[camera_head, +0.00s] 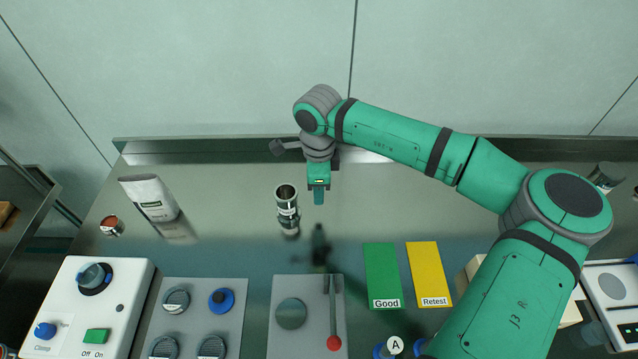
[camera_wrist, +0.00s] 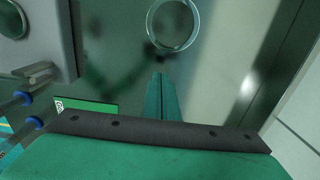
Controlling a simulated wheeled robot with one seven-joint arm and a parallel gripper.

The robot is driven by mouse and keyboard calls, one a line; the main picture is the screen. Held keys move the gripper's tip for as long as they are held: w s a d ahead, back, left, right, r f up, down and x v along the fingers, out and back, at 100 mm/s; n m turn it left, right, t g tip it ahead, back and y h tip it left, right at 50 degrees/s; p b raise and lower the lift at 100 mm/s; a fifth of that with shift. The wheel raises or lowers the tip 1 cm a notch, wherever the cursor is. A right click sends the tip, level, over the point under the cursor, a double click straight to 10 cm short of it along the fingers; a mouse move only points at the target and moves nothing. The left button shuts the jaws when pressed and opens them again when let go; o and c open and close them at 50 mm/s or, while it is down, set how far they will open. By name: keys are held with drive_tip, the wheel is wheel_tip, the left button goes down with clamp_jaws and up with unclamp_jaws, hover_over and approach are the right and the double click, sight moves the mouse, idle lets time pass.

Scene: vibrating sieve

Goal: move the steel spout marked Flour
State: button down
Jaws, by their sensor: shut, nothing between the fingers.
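A shiny steel cylinder (camera_head: 287,212), likely the spout, stands upright on the steel table near the middle of the head view. A label shows on its side, but its print is too small to read. In the wrist view its open round rim (camera_wrist: 151,27) shows at the top, just beyond my fingertips. My gripper (camera_head: 319,199) points down, above the table, a little to the right of the cylinder and apart from it. Its green fingers (camera_wrist: 161,98) are together with nothing between them.
A white packet (camera_head: 150,199) and a small red-topped jar (camera_head: 111,225) stand at the left. Green Good (camera_head: 383,272) and yellow Retest (camera_head: 429,272) pads lie at front right. A grey plate with a red-knobbed lever (camera_head: 334,343) is in front. Bare table lies behind the cylinder.

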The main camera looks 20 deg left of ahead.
wheel_tip(320, 180, down, 5)
drive_tip(key=shift+s, duration=0.1)
drive_tip(key=shift+s+a, duration=0.25)
drive_tip(key=shift+a, duration=0.85)
drive_tip(key=shift+s+a, duration=0.2)
drive_tip(key=shift+a, duration=0.5)
